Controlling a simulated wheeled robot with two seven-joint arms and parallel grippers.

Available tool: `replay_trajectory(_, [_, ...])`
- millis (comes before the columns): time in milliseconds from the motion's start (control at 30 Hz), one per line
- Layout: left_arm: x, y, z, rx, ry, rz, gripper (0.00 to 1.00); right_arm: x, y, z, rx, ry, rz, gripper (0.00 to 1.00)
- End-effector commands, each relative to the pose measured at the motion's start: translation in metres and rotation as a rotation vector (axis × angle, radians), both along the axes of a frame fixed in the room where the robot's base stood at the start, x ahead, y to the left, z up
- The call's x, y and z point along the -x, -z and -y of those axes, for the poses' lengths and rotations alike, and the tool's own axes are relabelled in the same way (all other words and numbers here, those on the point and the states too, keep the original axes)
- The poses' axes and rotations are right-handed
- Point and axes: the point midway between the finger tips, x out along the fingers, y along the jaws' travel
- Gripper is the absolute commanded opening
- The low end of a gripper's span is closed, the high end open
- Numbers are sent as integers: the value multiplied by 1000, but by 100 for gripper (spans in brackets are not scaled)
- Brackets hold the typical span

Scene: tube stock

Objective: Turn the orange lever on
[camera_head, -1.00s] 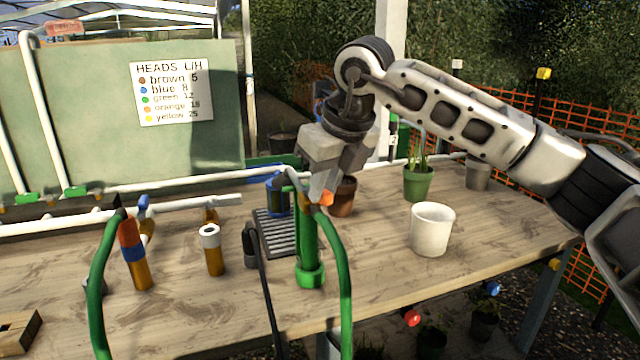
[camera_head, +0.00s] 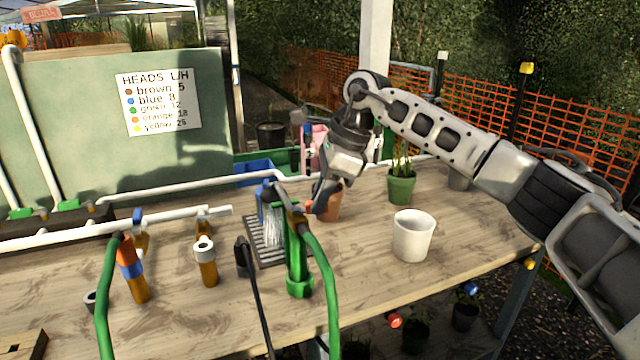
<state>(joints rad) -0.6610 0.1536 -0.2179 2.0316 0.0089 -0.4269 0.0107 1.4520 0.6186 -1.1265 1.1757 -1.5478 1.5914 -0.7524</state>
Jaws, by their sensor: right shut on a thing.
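My right gripper (camera_head: 319,203) reaches down from the upper right to the top of the green standpipe (camera_head: 298,268). Its fingers are shut at the small orange lever (camera_head: 308,206), which is mostly hidden by the fingertips and the fittings. A blue cup-like thing behind the streaks is partly hidden. My left gripper is not in view.
A white pot (camera_head: 413,236) stands right of the standpipe. A terracotta pot (camera_head: 333,204) is just behind the gripper. Green hoses (camera_head: 325,275) and a black wand (camera_head: 255,300) stand in front. The right side of the table is fairly clear.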

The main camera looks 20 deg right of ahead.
Motion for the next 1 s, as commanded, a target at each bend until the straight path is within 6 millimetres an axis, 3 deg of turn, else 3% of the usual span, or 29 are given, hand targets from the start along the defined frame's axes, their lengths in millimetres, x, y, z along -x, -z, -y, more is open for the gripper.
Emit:
replay_trajectory(400, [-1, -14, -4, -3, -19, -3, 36, -11, -3, 1, 1, -259, 3, 0])
replay_trajectory(1000, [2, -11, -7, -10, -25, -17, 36, -14, -1, 1, 4, -329, 3, 0])
